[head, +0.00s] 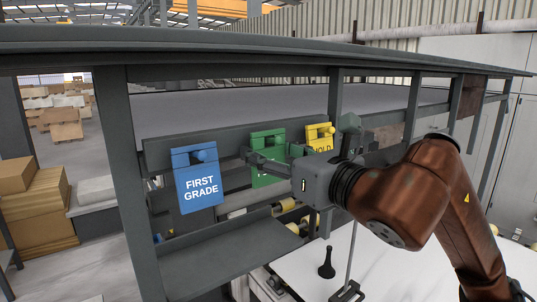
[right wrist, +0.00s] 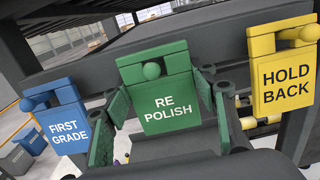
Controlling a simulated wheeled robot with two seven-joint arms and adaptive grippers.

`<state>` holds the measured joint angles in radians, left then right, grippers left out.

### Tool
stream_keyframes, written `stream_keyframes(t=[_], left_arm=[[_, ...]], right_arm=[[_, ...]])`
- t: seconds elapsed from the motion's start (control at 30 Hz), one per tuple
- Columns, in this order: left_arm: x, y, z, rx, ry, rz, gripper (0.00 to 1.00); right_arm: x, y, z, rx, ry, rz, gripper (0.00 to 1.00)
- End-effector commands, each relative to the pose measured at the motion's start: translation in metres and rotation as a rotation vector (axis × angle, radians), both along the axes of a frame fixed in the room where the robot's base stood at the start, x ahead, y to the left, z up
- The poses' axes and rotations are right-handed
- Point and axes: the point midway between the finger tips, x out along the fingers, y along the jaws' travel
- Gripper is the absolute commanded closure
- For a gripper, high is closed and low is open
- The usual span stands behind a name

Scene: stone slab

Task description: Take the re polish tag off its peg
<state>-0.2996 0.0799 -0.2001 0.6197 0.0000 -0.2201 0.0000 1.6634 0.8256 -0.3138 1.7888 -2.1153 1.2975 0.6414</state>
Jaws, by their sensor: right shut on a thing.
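The green re polish tag (right wrist: 172,112) hangs upright on the rail in the right wrist view, with the round green knob of its peg (right wrist: 152,71) in front of its upper part. In the head view the tag (head: 267,139) is partly hidden behind my right gripper (head: 264,160). My right gripper (right wrist: 163,98) is shut on the tag, with one finger at each side edge. My left gripper is not in view.
The blue first grade tag (head: 199,183) hangs to the left and the yellow hold back tag (head: 319,136) to the right, both close by. A grey post (head: 132,190) stands left of the tags. A grey shelf (head: 232,258) juts out below.

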Motion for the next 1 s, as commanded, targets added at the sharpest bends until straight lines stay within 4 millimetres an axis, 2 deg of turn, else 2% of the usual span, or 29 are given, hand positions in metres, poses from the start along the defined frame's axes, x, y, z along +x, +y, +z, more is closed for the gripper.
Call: stream_keyframes(t=[1.0], left_arm=[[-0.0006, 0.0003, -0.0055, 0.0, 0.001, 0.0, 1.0]], right_arm=[[-0.0081, -0.0065, 0.0058, 0.001, -0.001, 0.0, 0.76]])
